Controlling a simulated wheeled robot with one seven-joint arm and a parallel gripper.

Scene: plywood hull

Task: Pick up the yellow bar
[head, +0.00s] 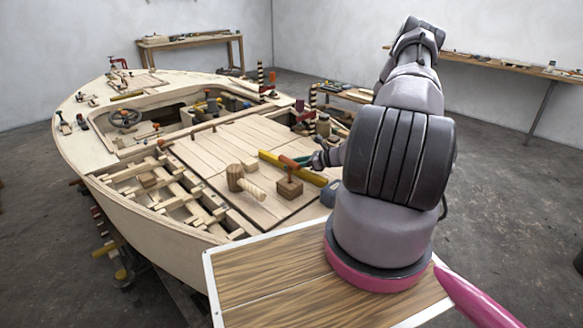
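The yellow bar (270,158) lies slantwise on the pale plank deck of the boat, running from upper left to lower right. Its middle is partly hidden behind the wooden block's upright handle. My gripper (303,160) is at the bar's far side, low over the deck and close to it in the picture. The fingers are small and dark, beside a green and orange shape. I cannot tell whether they touch the bar or are open or shut.
Open hull framing (165,190) lies left. Bare deck (215,150) lies behind.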

